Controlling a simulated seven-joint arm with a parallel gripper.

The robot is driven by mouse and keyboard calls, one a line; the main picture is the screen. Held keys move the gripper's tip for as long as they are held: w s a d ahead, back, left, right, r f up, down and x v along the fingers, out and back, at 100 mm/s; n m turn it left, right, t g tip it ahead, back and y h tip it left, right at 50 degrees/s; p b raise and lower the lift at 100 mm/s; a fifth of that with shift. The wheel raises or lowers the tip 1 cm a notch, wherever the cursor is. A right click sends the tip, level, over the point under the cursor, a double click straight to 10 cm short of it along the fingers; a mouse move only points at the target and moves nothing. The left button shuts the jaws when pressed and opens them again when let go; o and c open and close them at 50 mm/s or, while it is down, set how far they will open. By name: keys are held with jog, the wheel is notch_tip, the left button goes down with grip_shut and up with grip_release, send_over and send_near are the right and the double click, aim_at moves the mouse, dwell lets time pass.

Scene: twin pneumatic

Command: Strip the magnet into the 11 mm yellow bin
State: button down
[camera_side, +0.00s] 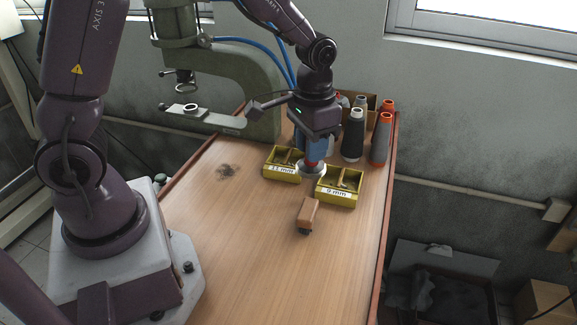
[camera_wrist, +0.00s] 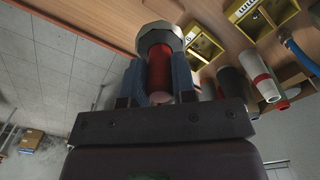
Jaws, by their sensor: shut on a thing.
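My gripper (camera_side: 313,156) is shut on the magnet, a red handle (camera_wrist: 160,70) with a wide silver head. The silver head (camera_side: 312,171) points down and shows between the two yellow bins in the side view. The 11 mm yellow bin (camera_side: 281,178) is at its left, partly hidden by my gripper and the head. A second yellow bin (camera_side: 338,200), its label seeming to read 9 mm, is at its right. Small dark pieces show in both bins. The wrist view shows the silver head (camera_wrist: 160,35) beyond the fingers; its underside is hidden, so I cannot tell what clings to it.
A brown block (camera_side: 309,213) with a dark end lies on the table in front of the bins. Several thread cones (camera_side: 353,138) and a cardboard box stand behind them. A green press (camera_side: 262,85) stands at the back left.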

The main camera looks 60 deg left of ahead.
jog(key=w+a+f+n, duration=0.2)
jog(key=a+f+n, duration=0.1)
jog(key=a, duration=0.8)
jog(key=w+a+f+n, duration=0.2)
jog(key=a+f+n, duration=0.1)
jog(key=a, duration=0.8)
jog(key=shift+w, duration=0.25)
send_near(287, 163)
jog(key=shift+a+f, duration=0.6)
jog(key=shift+a, duration=0.15)
jog(key=shift+a+f, duration=0.55)
jog(key=shift+a, duration=0.2)
jog(key=shift+f, duration=0.4)
jog(key=shift+w+d, duration=0.3)
jog(key=shift+w, duration=0.05)
jog(key=shift+w+d, duration=0.5)
jog(key=shift+w, duration=0.05)
